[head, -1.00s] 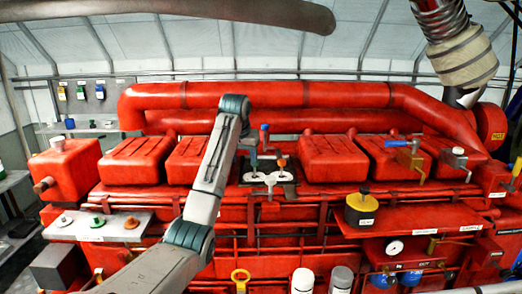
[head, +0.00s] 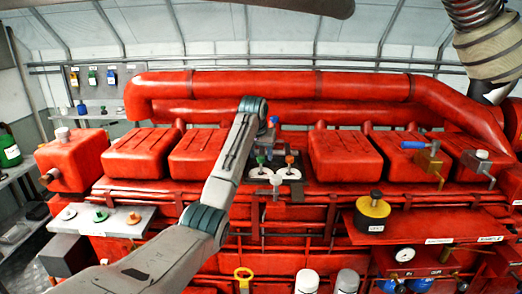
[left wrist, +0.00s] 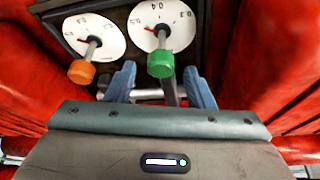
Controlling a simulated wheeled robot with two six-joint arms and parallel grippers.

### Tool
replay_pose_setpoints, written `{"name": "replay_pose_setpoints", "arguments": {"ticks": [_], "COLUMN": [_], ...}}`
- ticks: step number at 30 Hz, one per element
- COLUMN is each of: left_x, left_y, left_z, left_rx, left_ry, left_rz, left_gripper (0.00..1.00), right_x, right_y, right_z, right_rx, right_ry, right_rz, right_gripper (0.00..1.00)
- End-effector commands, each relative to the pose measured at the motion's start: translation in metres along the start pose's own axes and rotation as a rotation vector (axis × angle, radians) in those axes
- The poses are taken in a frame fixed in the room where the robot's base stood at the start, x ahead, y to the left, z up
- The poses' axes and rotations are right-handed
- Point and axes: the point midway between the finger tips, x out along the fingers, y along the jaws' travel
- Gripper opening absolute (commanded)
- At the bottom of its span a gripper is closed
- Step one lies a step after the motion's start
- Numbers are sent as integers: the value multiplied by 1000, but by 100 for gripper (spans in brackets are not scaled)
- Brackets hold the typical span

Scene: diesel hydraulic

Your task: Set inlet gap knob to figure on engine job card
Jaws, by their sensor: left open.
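Two white dials sit side by side in a dark recess in the engine top. The left one has a green knob (head: 261,160), the right one an orange knob (head: 290,159). My left gripper (head: 267,138) is open just behind the dials. In the left wrist view its blue fingers (left wrist: 160,86) stand either side of the green knob (left wrist: 160,63), apart from it, with the knob slightly ahead. The orange knob (left wrist: 81,70) is outside the fingers. The green knob's dial (left wrist: 163,22) shows figures such as 0.3 and 0.4 and a red pointer. No job card is readable. My right gripper is out of view.
Red covers (head: 345,160) stand on both sides of the recess. A thick red pipe (head: 270,87) runs behind it. A yellow and black pot (head: 372,212) stands on the red shelf at right, above a pressure gauge (head: 405,254).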

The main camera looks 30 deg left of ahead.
Motion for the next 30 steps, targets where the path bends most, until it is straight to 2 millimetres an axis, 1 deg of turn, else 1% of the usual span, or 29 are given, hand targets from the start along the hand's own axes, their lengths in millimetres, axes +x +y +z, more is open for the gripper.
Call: {"name": "replay_pose_setpoints", "arguments": {"ticks": [1, 4, 11, 12, 14, 18, 19, 26, 30], "left_x": [3, 7, 9, 9, 8, 8, 8, 8, 8], "left_y": [0, 0, 0, 0, 0, 0, 0, 0, -1], "left_z": [0, 0, 1, 1, 0, 0, 0, 0, 0], "left_rx": [0, 0, 0, 0, 0, 0, 0, 15, 58], "left_ry": [-2, 0, 0, 0, 0, 1, 1, 1, 1], "left_rz": [0, 0, 0, 0, 0, 0, 0, 6, 24], "left_gripper": [48, 48, 48, 44, 32, 5, 4, 4, 4], "right_x": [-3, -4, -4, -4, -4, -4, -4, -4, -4], "right_y": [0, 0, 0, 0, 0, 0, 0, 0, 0], "right_z": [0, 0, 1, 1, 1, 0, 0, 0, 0], "right_rx": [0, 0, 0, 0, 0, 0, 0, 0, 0], "right_ry": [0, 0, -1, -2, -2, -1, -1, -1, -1], "right_rz": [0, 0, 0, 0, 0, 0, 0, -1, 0], "right_gripper": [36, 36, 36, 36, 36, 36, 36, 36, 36]}}
